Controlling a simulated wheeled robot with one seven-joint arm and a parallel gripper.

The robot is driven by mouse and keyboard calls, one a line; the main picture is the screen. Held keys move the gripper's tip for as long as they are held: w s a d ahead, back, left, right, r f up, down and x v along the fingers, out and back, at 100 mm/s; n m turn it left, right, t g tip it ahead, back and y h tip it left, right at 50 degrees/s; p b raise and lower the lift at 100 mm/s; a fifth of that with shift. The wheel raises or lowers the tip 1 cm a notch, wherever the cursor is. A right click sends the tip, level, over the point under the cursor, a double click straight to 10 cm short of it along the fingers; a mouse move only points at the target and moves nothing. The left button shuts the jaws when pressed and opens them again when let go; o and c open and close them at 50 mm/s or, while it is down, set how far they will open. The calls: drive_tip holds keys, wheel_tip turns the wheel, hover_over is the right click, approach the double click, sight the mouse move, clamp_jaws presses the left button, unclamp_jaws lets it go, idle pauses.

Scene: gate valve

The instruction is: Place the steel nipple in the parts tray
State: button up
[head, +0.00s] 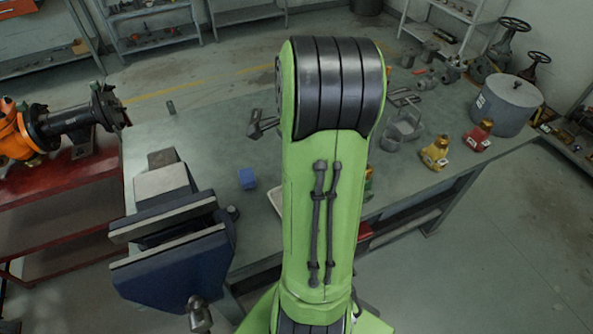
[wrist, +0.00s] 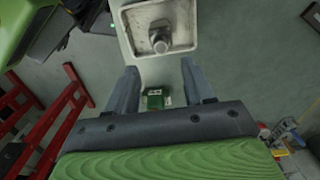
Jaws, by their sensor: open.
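The white parts tray (wrist: 134,50) is at the top of the wrist view, just beyond my fingertips. A grey steel piece with a round end, which looks like the steel nipple (wrist: 160,44), is inside the tray's outline. It seems to rest in the tray, but its contact with the floor of the tray is hard to judge. My gripper (wrist: 159,72) is open, its two fingers apart with nothing held between them. In the head view only a pale left edge of the tray (head: 276,201) shows; my green arm hides the rest and the gripper.
Yellow (head: 435,153) and red (head: 479,135) fittings and a grey pot (head: 507,105) are at right.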

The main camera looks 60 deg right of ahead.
drive_tip(key=w+a+r+n+t+h, duration=0.2)
drive_tip(key=a+r+n, duration=0.75)
drive_tip(key=a, duration=0.35)
drive_tip(key=s+a+r+n+t+y, duration=0.2)
drive_tip(key=s+a+n, duration=0.5)
drive_tip(key=a+n, duration=0.6)
drive_tip(key=shift+a+t, duration=0.35)
drive_tip(key=shift+t, duration=0.45)
drive_tip(key=shift+s+d+n, duration=0.1)
drive_tip(key=shift+s+n, duration=0.05)
drive_tip(key=shift+n, duration=0.1)
